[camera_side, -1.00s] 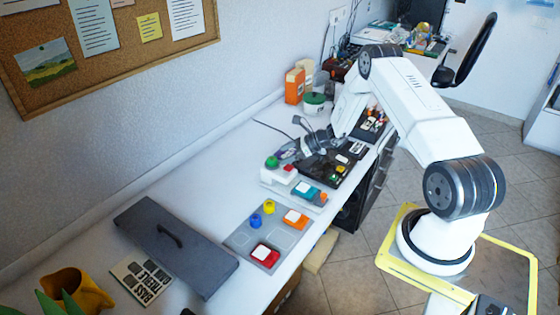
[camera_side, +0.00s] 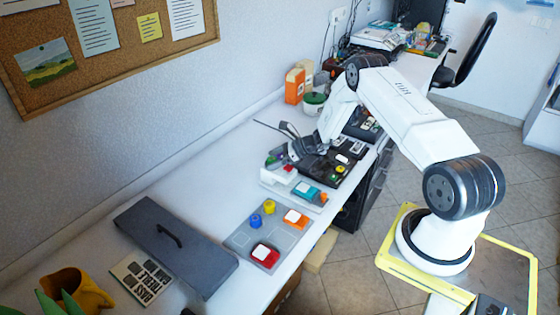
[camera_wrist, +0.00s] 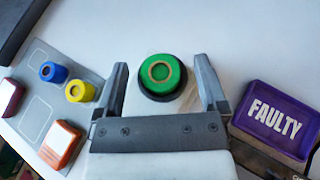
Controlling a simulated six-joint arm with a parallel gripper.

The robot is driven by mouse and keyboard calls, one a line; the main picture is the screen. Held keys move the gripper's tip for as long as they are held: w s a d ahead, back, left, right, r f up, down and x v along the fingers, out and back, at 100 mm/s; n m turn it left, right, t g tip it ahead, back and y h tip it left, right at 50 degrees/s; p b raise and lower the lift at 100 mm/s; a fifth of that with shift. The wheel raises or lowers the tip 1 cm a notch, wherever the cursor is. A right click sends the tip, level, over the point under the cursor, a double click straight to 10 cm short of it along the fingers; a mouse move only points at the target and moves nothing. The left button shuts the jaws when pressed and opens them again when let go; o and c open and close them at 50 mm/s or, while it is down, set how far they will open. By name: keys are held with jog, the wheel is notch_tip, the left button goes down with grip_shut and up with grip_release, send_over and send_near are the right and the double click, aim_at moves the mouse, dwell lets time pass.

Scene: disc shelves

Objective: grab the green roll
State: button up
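The green roll (camera_wrist: 161,74) is a round disc with a tan ring on its top and a dark lower rim. It shows in the wrist view, on the pale surface. My gripper (camera_wrist: 160,72) is open, with one finger to the left of the roll and the other to its right. There is visible space between the roll and each finger.
A blue roll (camera_wrist: 53,72) and a yellow roll (camera_wrist: 79,91) sit on a grey mat (camera_wrist: 38,119) with an orange block (camera_wrist: 62,144). A purple FAULTY tray (camera_wrist: 276,119) lies right of the gripper. Bare bench lies towards the wall.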

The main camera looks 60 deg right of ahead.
grip_shut()
jog(key=shift+r, duration=0.1)
jog(key=shift+r, duration=0.75)
jog(key=s+r, duration=0.1)
jog(key=r, duration=0.1)
jog(key=s+a+r, duration=0.1)
jog(key=s+r, duration=0.1)
jog(key=r, duration=0.1)
jog(key=s+r, duration=0.2)
jog(key=shift+a+r, duration=0.35)
jog(key=shift+a, duration=0.05)
jog(key=s+a+r, duration=0.3)
jog(key=s, duration=0.5)
jog(key=shift+r, duration=0.3)
jog(key=shift+s, duration=0.1)
